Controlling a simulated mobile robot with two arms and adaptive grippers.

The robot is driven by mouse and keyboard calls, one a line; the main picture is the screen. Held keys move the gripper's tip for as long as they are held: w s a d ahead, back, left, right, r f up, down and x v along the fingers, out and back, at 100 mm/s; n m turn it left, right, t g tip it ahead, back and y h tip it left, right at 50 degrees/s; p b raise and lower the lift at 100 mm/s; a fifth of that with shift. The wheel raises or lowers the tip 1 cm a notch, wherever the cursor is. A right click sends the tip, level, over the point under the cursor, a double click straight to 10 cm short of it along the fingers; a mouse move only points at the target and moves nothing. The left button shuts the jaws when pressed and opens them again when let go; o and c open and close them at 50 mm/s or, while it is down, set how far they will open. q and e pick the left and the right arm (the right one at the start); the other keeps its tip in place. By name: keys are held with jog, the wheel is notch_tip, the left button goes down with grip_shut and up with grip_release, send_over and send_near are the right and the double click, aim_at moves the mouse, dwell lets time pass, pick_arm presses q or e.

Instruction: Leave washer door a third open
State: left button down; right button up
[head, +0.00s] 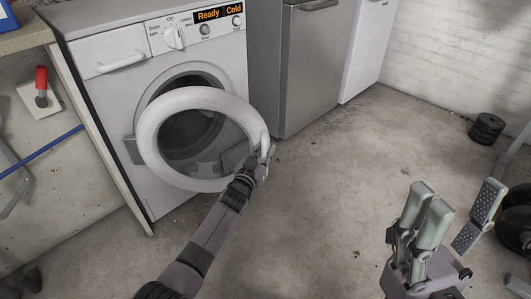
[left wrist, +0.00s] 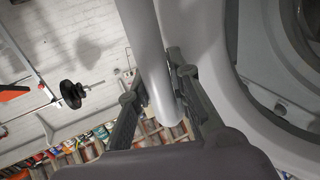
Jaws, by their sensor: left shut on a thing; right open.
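The washer (head: 100,90) is a white front-loader at the left in the head view, with a display reading "Ready" and "Cold". Its round white door (head: 150,150) stands partly open, swung out from the drum opening, with its hinge side at the left. My left gripper (head: 262,160) is shut on the right edge of the door. In the left wrist view the white door rim (left wrist: 150,70) runs between the fingers of this gripper (left wrist: 160,100). My right gripper (head: 450,220) is open and empty over the floor at the lower right, away from the washer.
A grey cabinet-like appliance (head: 290,70) stands right of the washer. A wooden-edged counter (head: 25,35) is at the left. Black weight plates (head: 486,130) lie on the floor by the brick wall. The middle floor (head: 350,150) is clear.

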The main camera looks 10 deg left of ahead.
pick_arm(q)
jog(key=shift+a, duration=0.1)
jog(key=c, duration=1.4)
grip_release()
jog(key=shift+c, duration=0.2)
jog(key=shift+s, duration=0.1)
